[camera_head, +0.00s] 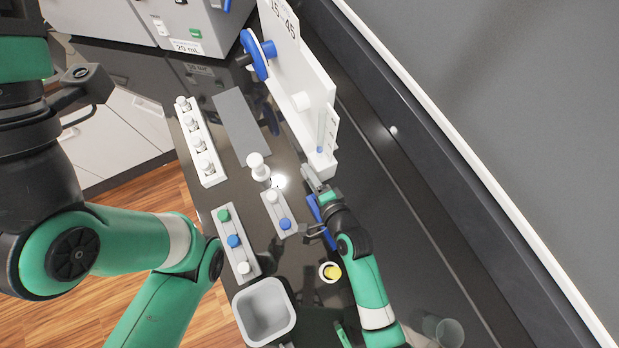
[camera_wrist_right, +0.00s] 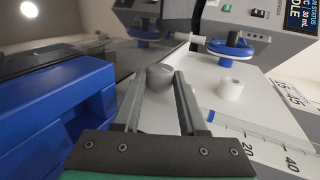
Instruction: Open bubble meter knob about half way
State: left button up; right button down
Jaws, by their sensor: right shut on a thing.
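The bubble meter is a white upright board with a printed scale (camera_head: 305,85), at the upper middle of the head view. A clear tube (camera_head: 321,130) stands at its near end. My right gripper (camera_head: 309,174) is at the board's near lower end. In the right wrist view my right gripper (camera_wrist_right: 158,88) has its two fingers on either side of a rounded grey knob (camera_wrist_right: 159,74) and is shut on it. The knob is hidden in the head view, and how far it is turned cannot be told. My left arm fills the left side; its fingers are out of frame.
A blue item (camera_head: 318,209) lies close beside my right gripper. White racks (camera_head: 207,160) with bottles, a small rack (camera_head: 272,207), a grey bin (camera_head: 264,311) and a yellow-topped cup (camera_head: 331,271) stand nearby. A machine (camera_head: 200,22) is at the back. Bench right of the board is clear.

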jog(key=shift+c, duration=2.2)
grip_release()
jog(key=shift+f, duration=0.1)
